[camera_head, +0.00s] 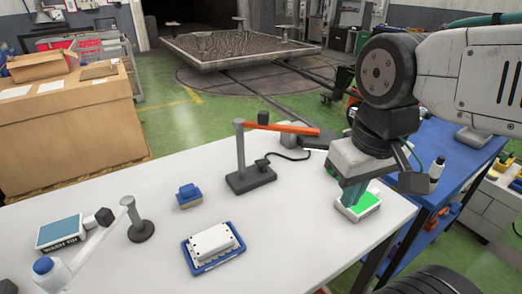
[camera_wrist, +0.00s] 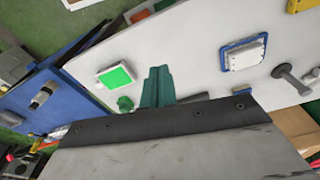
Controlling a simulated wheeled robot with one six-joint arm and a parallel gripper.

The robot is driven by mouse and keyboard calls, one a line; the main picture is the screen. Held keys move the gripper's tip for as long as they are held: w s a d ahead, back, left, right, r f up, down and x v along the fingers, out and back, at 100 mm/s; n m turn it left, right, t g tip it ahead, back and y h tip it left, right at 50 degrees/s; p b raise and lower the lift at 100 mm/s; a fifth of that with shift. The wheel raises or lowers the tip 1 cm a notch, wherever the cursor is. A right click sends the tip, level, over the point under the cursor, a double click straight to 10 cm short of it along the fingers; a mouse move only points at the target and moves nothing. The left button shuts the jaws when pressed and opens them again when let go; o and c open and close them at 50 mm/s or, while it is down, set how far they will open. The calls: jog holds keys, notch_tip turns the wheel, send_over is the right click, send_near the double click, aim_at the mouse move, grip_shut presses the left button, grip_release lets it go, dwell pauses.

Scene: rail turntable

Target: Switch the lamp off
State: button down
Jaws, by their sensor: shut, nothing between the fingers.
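A small white box with a bright green, lit-looking top (camera_head: 367,204) sits near the table's right end; it also shows in the wrist view (camera_wrist: 116,76). A small green knob-like piece (camera_wrist: 125,103) is beside it in the wrist view. My gripper (camera_head: 352,196) has teal fingers, shut and empty, beside the box's left part in the head view. The fingers (camera_wrist: 158,78) point toward the table in the wrist view. I cannot tell whether they touch the box. A grey post on a dark base (camera_head: 251,181) has an orange arm (camera_head: 285,128) and a black cord. Which thing is the lamp is unclear.
On the white table (camera_head: 307,222) are a blue-rimmed tray (camera_head: 188,261) with a white block, a blue block (camera_head: 189,196), a grey post (camera_head: 138,224) and a blue-topped box (camera_head: 60,233). A blue bench (camera_head: 440,165) adjoins on the right.

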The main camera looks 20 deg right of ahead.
notch_tip(320, 180, up, 4)
jog(key=n+g+y, duration=0.1)
jog(key=n+y, duration=0.2)
jog(key=n, duration=1.2)
send_over(260, 161)
jog(key=s+d, duration=0.4)
jog(key=s, duration=0.3)
jog(key=shift+w+f, duration=0.1)
jog(key=w+d+f+n+g+y, duration=0.1)
jog(key=w+f+n, duration=0.2)
jog(key=w+n, duration=0.2)
jog(key=w, duration=0.2)
jog(key=shift+w, duration=0.4)
jog(key=shift+f, duration=0.15)
jog(key=x, duration=1.4)
jog(key=shift+d+f, duration=0.1)
jog(key=shift+d, duration=0.3)
